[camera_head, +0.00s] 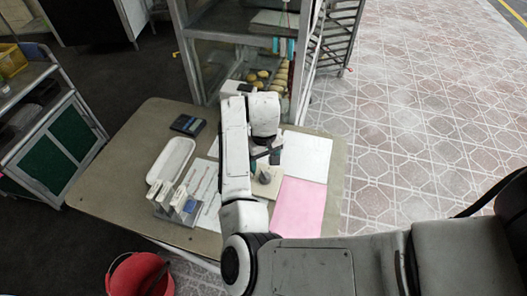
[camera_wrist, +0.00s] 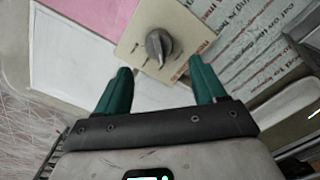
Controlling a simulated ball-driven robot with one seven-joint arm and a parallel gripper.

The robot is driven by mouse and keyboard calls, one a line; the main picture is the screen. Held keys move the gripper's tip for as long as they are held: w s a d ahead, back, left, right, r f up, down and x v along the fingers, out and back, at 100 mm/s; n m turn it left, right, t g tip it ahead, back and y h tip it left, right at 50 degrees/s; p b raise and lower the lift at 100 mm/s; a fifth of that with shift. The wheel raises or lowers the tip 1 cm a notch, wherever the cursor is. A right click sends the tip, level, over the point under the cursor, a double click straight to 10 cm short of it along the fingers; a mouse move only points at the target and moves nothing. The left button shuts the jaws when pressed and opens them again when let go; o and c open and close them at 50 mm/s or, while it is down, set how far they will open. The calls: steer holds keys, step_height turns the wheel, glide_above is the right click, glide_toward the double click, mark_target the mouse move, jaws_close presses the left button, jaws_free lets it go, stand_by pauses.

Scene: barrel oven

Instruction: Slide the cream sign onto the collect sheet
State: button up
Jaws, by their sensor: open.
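The cream sign (camera_head: 263,189) is a flat plate with a grey knob, lying on the table partly behind my arm. In the wrist view the cream sign (camera_wrist: 181,22) lies just beyond my fingertips. A pink sheet (camera_head: 298,208), a white sheet (camera_head: 306,156) and a sheet with printed lines (camera_head: 204,180) lie around it. I cannot read which is the collect sheet. The wrist view also shows the pink sheet (camera_wrist: 93,13), white sheet (camera_wrist: 70,62) and printed sheet (camera_wrist: 255,50). My gripper (camera_wrist: 162,84) has its two green fingers apart, with nothing between them.
A white tray (camera_head: 171,160), a dark device (camera_head: 188,125) and a small holder (camera_head: 178,204) stand on the table's left. A glass-sided cabinet (camera_head: 240,50) with bread stands behind. A red bucket (camera_head: 140,274) is on the floor.

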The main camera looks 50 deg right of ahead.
mark_target(264, 173)
steer(key=shift+f, duration=2.8)
steer(key=shift+c, duration=0.5)
jaws_close()
